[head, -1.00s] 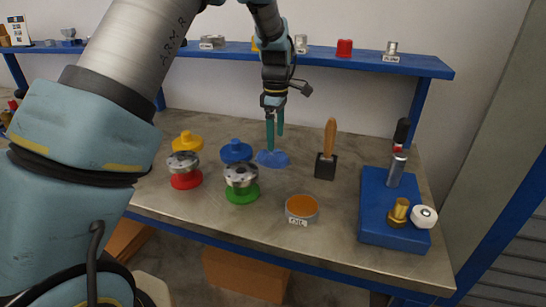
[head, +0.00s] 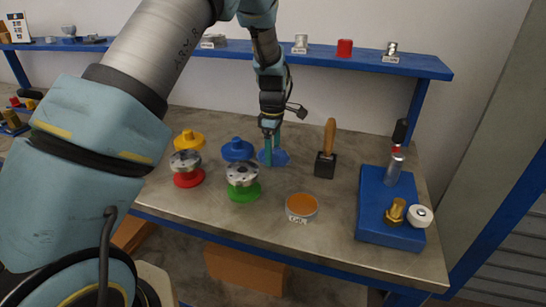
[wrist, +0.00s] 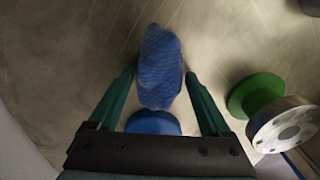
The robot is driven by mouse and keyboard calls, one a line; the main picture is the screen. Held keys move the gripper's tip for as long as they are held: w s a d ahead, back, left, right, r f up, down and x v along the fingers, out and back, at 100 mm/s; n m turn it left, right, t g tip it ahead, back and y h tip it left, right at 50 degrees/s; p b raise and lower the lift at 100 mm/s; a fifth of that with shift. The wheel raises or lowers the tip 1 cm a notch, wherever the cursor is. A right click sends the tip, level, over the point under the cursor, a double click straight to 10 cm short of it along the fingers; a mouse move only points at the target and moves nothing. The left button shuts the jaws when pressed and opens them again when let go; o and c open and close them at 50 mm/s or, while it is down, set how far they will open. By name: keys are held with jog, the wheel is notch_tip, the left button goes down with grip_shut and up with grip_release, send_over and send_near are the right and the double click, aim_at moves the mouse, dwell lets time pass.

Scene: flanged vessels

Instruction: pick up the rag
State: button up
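The rag (head: 280,157) is a small blue cloth lying on the metal-topped bench, right of the blue flanged piece. In the wrist view the rag (wrist: 160,68) shows a quilted texture and lies between and a little beyond my fingertips. My gripper (head: 272,153) points down over the rag with its green fingers low at the cloth. In the wrist view my gripper (wrist: 160,75) is open, with a finger on each side of the rag and a gap to each. The exact height of the fingertips above the bench is hard to tell.
A blue flanged piece (head: 237,150) stands close left of the rag. Yellow (head: 189,140), red (head: 188,179) and green (head: 243,192) pieces stand nearby. A wooden-handled brush (head: 327,150), an orange-topped tin (head: 301,208) and a blue board (head: 384,228) lie to the right.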

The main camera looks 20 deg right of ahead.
jog(key=c, duration=1.1)
jog(key=shift+o, duration=0.2)
jog(key=shift+r, duration=0.1)
